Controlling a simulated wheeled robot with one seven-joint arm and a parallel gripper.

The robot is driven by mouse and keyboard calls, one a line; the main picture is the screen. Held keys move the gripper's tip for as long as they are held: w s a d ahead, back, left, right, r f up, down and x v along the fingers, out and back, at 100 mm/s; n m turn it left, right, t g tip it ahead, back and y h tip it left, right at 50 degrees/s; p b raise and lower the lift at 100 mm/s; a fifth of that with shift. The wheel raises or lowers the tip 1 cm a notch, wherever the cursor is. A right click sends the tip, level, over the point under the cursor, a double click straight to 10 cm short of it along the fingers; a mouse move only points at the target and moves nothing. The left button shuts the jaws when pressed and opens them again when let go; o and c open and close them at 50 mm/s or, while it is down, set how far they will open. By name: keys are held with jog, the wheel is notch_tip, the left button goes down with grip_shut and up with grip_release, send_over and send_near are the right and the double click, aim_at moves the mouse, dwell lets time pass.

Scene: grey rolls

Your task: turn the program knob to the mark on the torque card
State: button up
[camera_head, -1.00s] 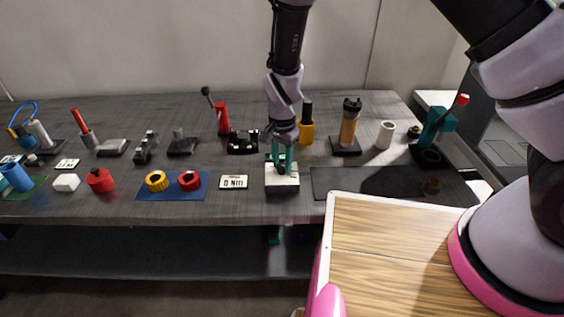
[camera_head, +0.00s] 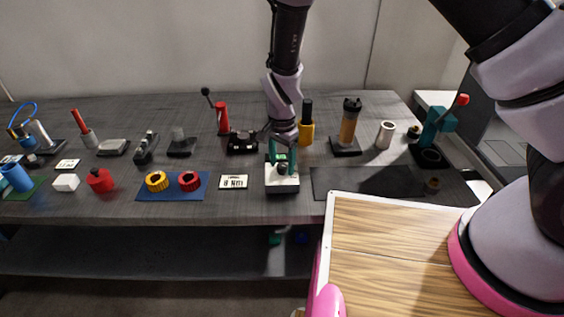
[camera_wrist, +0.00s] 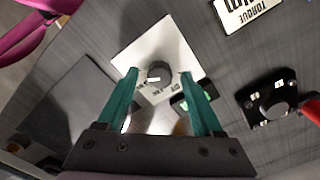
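The program knob (camera_wrist: 158,73) is a dark round dial with a pale pointer mark. It sits on a white-topped box (camera_head: 282,184), and scale marks around it are too small to read. My gripper (camera_wrist: 158,74) has two teal fingers, spread one on each side of the knob with visible gaps; in the head view my gripper (camera_head: 283,168) is just over the box. The torque card (camera_head: 233,182) lies flat left of the box and seems to read 8 Nm. In the wrist view the torque card (camera_wrist: 247,12) is upside down and cut off by the top edge.
A blue mat (camera_head: 146,193) with a yellow and a red ring lies left of the card. A dark mat (camera_head: 365,182) lies to the right. A black device (camera_head: 243,143), a yellow bottle (camera_head: 307,132) and a red-handled lever (camera_head: 222,120) stand behind.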

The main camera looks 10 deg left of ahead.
aim_at(282, 165)
jog(key=shift+r, duration=0.1)
notch_tip(282, 165, up, 11)
jog(key=shift+f, duration=0.2)
dwell(0.4)
jog(key=w+d+r+t+y, duration=0.1)
jog(key=w+d+r+y, duration=0.15)
jog(key=d+r, duration=0.75)
jog(key=w+d+r+y, duration=0.1)
jog(key=w+d+r, duration=0.3)
jog(key=d+r, duration=0.6)
jog(key=s+d+r+t, duration=0.3)
jog(key=s+d+r, duration=0.3)
jog(key=d, duration=0.3)
jog(key=s+d+r+n+t+h, duration=0.1)
jog(key=s+d+r+t, duration=0.2)
jog(key=s+d+r, duration=0.3)
notch_tip(282, 165, up, 2)
jog(key=d, duration=0.3)
jog(key=shift+s, duration=0.2)
